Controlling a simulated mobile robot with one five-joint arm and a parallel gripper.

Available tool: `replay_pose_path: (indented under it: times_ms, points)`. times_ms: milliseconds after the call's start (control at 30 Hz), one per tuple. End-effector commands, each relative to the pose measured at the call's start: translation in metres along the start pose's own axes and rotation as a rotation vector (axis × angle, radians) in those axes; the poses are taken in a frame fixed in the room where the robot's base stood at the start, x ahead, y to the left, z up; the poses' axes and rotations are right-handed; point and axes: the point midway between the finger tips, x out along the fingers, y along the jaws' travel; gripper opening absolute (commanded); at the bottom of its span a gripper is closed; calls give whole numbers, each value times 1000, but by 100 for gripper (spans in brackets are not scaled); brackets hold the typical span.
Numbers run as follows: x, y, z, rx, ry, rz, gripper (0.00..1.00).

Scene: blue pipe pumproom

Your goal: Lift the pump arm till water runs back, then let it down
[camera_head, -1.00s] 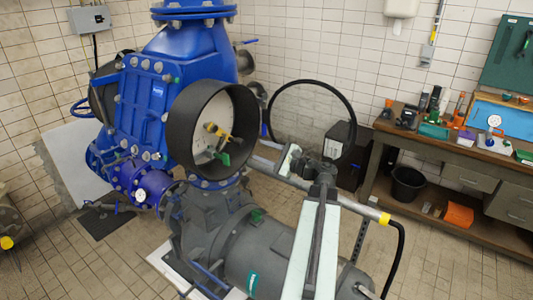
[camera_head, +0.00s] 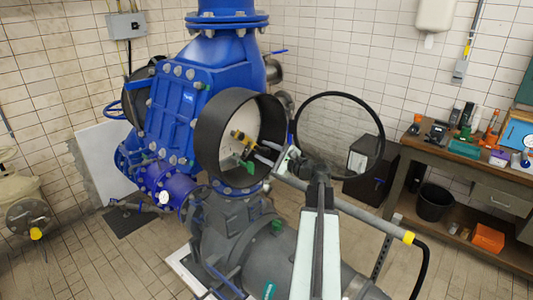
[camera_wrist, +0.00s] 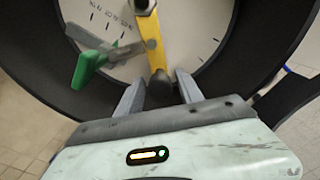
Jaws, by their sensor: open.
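A yellow arm (camera_wrist: 152,40) with a dark grey rounded end (camera_wrist: 159,85) stands in front of a white dial inside a round black housing (camera_head: 208,140). It also shows in the head view (camera_head: 239,136). Beside it is a lever with a green handle (camera_wrist: 88,68), also visible in the head view (camera_head: 248,167). My gripper (camera_wrist: 160,76) is open at the housing's mouth, also in the head view (camera_head: 262,150). Its two fingers stand on either side of the grey end, apparently not closed on it. No water is visible.
The big blue valve body (camera_head: 180,110) stands behind the housing and a grey pump casing (camera_head: 240,240) below. A black hoop (camera_head: 383,140) is at right. A workbench (camera_head: 465,170) with tools, a black bucket (camera_head: 434,203) and an orange box (camera_head: 487,237) are further right.

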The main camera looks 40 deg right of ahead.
Motion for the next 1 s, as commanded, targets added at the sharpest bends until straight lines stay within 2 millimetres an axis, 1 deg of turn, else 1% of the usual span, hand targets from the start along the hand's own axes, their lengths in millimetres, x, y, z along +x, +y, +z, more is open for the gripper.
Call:
replay_pose_path:
  times_ms: [33, 67, 100, 167, 200, 433, 700, 900, 1000]
  points:
    - [0, 0, 0, 0, 0, 0, 41]
    - [0, 0, 0, 0, 0, 0, 32]
    - [0, 0, 0, 0, 0, 0, 21]
    - [0, 0, 0, 0, 0, 0, 5]
    - [0, 0, 0, 0, 0, 0, 0]
    - [0, -2, 1, 0, -1, 1, 0]
    - [1, -23, 4, 3, -1, -4, 0]
    - [0, -24, 4, 4, -2, -5, 0]
    - [0, -28, 6, 4, -2, -5, 0]
